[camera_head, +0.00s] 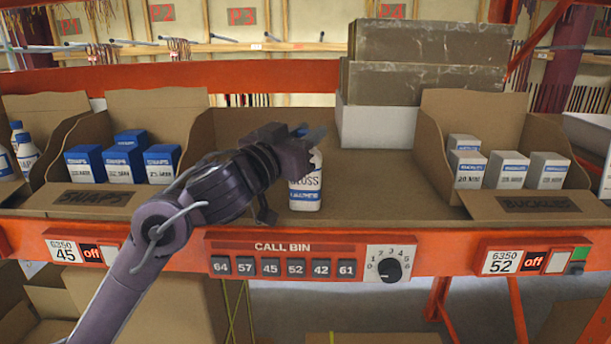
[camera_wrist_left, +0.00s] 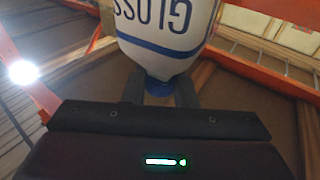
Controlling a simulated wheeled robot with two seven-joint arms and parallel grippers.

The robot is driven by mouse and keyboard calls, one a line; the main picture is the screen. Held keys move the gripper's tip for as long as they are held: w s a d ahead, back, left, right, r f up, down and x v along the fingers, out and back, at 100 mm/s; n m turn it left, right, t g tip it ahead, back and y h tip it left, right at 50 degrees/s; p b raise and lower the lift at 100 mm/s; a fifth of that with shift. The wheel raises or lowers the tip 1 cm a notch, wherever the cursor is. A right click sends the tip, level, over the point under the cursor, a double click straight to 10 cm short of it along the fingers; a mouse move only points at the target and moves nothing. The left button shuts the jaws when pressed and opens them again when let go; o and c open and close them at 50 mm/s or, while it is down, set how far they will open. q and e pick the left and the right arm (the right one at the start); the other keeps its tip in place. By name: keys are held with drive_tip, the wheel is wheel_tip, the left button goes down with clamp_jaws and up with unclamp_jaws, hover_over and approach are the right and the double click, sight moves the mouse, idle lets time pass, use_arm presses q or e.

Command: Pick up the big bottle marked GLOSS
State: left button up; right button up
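The big bottle marked GLOSS (camera_head: 305,188) is white with blue bands and stands upright on the shelf's middle cardboard surface. My left gripper (camera_head: 312,136) is at its top, and the dark fingers hide the cap in the head view. In the left wrist view the bottle (camera_wrist_left: 165,30) appears upside down, its blue cap (camera_wrist_left: 160,87) between the two fingers of the left gripper (camera_wrist_left: 160,92). The fingers lie close on both sides of the cap; I cannot tell whether they press on it. My right gripper is in neither view.
A box of blue-and-white cartons (camera_head: 125,157) stands left of the bottle, and a box of white cartons (camera_head: 507,170) stands right. Stacked dark boxes (camera_head: 430,60) rise behind on the right. The orange rail (camera_head: 450,252) with call-bin buttons runs along the front. Shelf right of the bottle is clear.

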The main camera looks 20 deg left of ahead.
use_arm(q)
clamp_jaws()
drive_tip(key=shift+r, duration=0.1)
